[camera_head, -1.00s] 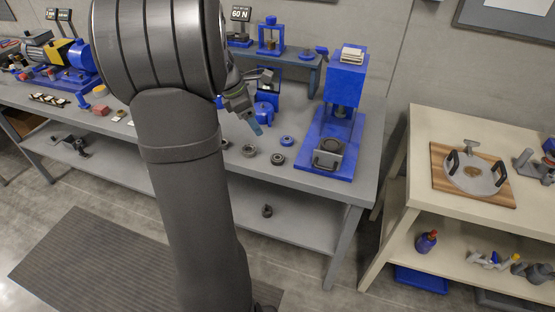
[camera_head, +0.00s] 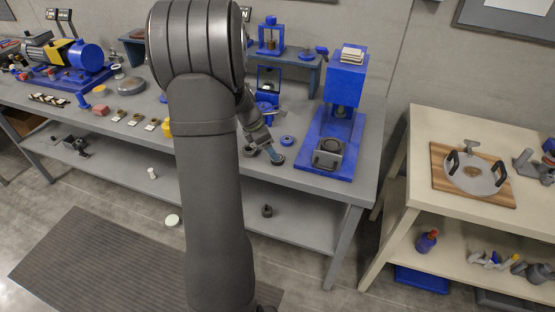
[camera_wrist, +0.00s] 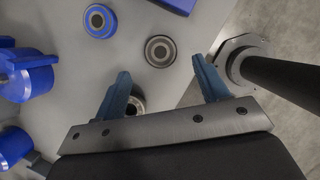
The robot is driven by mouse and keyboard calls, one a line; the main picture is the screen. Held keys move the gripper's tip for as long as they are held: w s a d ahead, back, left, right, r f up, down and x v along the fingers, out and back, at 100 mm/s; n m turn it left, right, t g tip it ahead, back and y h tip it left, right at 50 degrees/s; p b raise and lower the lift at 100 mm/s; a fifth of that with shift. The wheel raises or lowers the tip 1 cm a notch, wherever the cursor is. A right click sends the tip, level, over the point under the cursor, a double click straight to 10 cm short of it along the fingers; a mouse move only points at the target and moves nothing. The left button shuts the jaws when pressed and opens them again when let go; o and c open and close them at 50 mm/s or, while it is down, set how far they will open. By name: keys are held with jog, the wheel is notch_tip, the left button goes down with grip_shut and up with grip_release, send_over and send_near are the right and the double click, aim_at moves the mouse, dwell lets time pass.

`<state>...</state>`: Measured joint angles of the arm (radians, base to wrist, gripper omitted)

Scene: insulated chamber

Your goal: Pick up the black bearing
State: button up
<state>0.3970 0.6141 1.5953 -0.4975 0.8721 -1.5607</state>
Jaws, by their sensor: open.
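The black bearing (camera_wrist: 160,51) lies flat on the grey bench in the wrist view, a dark ring with a lighter inner ring, just beyond my fingertips and roughly between their lines. It also shows in the head view (camera_head: 278,160), partly covered by a fingertip. My gripper (camera_wrist: 161,67) is open with nothing between its blue fingers; in the head view its tip (camera_head: 273,152) is right over or beside the bearing. I cannot tell how high above the bench it is.
A blue bearing (camera_wrist: 99,21) lies close by, also seen in the head view (camera_head: 287,141). Another ring (camera_wrist: 138,103) is partly hidden behind my left finger. The blue press (camera_head: 345,90) stands to the right. The bench's front edge is close.

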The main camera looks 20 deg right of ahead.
jog(key=x, duration=0.4)
jog(key=shift+a+f, duration=0.1)
jog(key=shift+f, duration=0.35)
jog(key=c, duration=1.1)
jog(key=shift+r, duration=0.1)
